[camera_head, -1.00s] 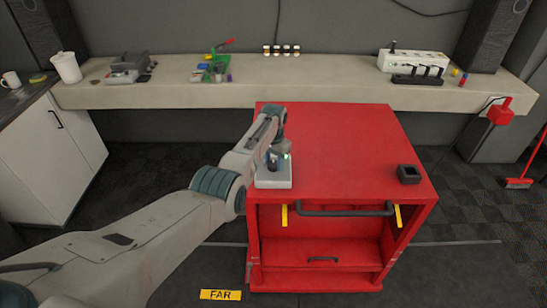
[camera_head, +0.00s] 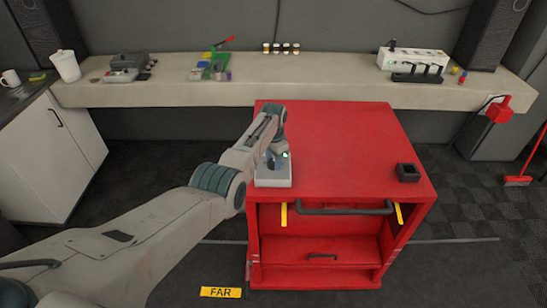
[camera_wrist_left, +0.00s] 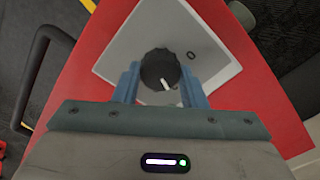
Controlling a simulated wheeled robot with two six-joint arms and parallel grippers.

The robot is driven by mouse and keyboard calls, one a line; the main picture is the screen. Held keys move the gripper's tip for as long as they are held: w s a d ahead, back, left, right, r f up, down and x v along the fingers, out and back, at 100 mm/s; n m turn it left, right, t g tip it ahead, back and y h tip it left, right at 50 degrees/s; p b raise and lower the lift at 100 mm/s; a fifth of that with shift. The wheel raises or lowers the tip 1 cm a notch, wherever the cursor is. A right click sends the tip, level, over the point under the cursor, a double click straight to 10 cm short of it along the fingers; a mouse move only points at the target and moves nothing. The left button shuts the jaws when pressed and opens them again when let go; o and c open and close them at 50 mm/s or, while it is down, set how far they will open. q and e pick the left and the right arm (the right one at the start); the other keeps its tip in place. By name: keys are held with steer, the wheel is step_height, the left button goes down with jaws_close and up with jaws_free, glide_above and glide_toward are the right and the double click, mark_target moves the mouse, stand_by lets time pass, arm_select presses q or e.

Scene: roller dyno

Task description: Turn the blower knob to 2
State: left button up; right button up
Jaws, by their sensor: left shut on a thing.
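The blower knob (camera_wrist_left: 160,69) is a black round knob on a light grey box (camera_wrist_left: 215,40), seen in the left wrist view. Its white pointer line faces the bottom of that view, slightly right. A "0" mark is printed on the box to the right of the knob; other marks are hidden. The box (camera_head: 273,181) sits on the front left of the red cabinet top in the head view. My left gripper (camera_wrist_left: 160,85) is shut on the knob, a blue finger on each side. In the head view the left gripper (camera_head: 277,160) is over the box. My right gripper is not in view.
The red cabinet (camera_head: 340,145) has a dark handle at its front. A small black square holder (camera_head: 408,173) stands at its right. A long shelf (camera_head: 320,90) behind carries a white power strip (camera_head: 412,62) and small items. The middle of the cabinet top is clear.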

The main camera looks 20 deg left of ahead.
arm_select(q)
steer(key=o, duration=1)
steer(key=shift+r, duration=0.1)
step_height(320, 180, up, 11)
steer(key=b, duration=0.3)
